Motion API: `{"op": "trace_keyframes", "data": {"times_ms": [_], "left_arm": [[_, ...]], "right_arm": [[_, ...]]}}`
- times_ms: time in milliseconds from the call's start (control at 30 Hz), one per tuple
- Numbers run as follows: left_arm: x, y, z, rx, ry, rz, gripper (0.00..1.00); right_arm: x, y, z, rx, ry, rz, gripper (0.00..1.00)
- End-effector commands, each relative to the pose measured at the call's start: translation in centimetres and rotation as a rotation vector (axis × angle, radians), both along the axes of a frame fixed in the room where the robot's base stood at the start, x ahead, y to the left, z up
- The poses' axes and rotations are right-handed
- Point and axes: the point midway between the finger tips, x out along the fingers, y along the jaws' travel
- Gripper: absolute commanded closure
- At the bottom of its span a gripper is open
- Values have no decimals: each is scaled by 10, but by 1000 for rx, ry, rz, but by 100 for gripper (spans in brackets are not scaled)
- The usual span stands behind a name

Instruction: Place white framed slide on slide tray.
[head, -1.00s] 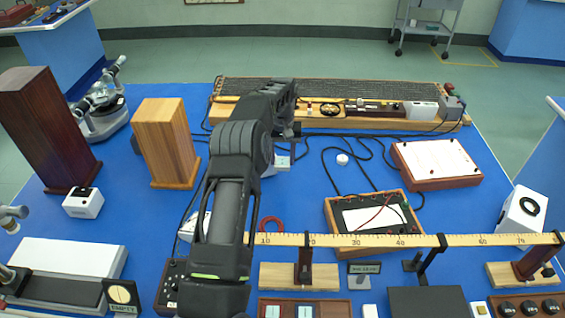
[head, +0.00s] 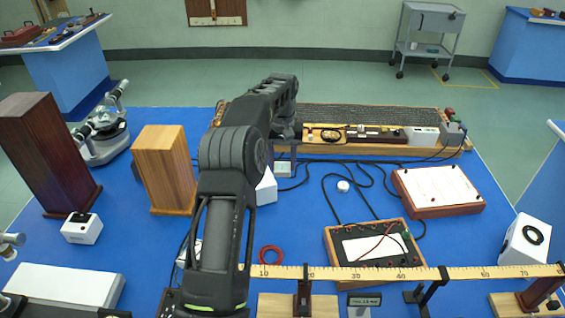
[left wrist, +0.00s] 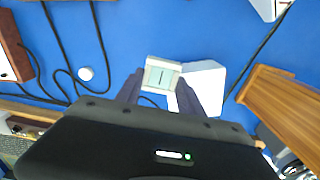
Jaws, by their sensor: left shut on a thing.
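My left gripper (left wrist: 160,92) is shut on the white framed slide (left wrist: 162,75), a small pale square with a bluish centre and a dark line. In the head view the slide (head: 285,168) hangs below the gripper over the middle of the blue bench, and my left arm hides part of the area. Whether the slide touches anything below cannot be told. The slide tray is not visible in the current frames. My right gripper is not in view.
A white box (head: 266,188) stands close to the slide; wooden blocks (head: 165,172) stand left. A long wooden instrument (head: 340,147) lies behind, and a panel with red wires (head: 372,247) is right. A ruler beam (head: 400,273) crosses the front. Black cables lie on the bench.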

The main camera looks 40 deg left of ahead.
Motion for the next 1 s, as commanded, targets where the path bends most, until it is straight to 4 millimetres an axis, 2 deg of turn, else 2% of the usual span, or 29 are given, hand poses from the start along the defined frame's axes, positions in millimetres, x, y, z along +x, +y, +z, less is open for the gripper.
{"op": "trace_keyframes", "data": {"times_ms": [267,367,433,567,667,800,900,1000], "left_arm": [[1,-2,0,0,0,-3,100],[3,-13,-2,-2,0,-25,100],[6,-29,-5,-4,1,-56,100],[10,-81,-11,-9,1,-154,100],[8,-134,-18,-11,2,-261,100],[-8,-209,-28,-8,0,-423,100],[-25,-253,-34,-4,1,-525,100],[-40,-281,-39,-2,0,-598,100]], "right_arm": [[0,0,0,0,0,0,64],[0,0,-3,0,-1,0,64],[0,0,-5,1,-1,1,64],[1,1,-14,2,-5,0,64],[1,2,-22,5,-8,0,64],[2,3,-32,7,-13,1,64],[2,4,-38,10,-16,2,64],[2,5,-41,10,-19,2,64]]}}
